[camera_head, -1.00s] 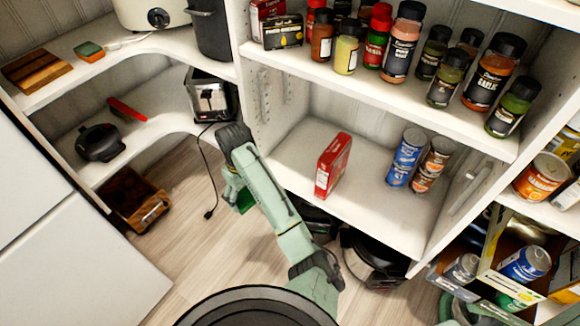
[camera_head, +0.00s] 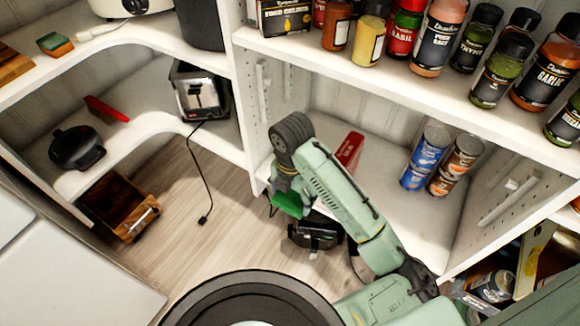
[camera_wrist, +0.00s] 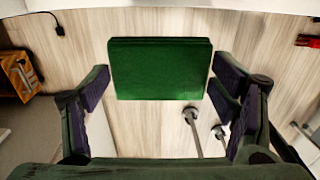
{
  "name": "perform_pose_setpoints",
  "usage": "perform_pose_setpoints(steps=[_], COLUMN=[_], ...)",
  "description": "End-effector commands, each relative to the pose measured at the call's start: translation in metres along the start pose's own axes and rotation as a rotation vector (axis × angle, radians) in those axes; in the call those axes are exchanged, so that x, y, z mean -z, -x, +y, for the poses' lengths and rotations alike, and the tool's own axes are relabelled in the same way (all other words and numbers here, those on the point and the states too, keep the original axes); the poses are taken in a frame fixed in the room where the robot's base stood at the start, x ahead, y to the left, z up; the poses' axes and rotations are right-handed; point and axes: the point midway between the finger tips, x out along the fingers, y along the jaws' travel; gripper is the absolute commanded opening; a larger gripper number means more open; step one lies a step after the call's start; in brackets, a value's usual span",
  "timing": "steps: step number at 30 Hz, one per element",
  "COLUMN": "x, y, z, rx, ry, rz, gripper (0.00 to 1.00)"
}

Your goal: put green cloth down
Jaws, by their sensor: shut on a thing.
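The green cloth (camera_head: 291,202) is a folded, flat rectangular block. It hangs below my wrist in the head view, in front of the lower right shelf. In the wrist view the cloth (camera_wrist: 160,68) lies between the two dark finger pads of my gripper (camera_wrist: 162,86). The fingers are wide apart, one on each side of the cloth, and my gripper is shut on it. The wooden floor shows below the cloth. In the head view my wrist hides most of the gripper (camera_head: 283,192).
A toaster (camera_head: 199,90) and a black appliance (camera_head: 76,148) sit on the left corner shelf. A wooden crate (camera_head: 118,205) is on the floor. Dark appliances (camera_head: 315,233) lie under the shelf.

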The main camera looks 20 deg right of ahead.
Motion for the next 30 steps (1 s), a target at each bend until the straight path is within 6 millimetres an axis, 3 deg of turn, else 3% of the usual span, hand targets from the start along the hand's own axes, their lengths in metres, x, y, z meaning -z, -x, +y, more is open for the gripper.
perform_pose_setpoints(steps=[9,15,20,30], x=[-0.072,-0.104,-0.111,-0.111], y=[-0.01,-0.012,-0.013,-0.047], z=[0.048,0.065,0.069,0.069], rx=[0.0,0.001,0.0,-0.001], ry=[-0.001,-0.003,-0.003,-0.003], rz=[0.002,0.0,0.0,-0.001], gripper=[0.56,0.56,0.56,0.56])
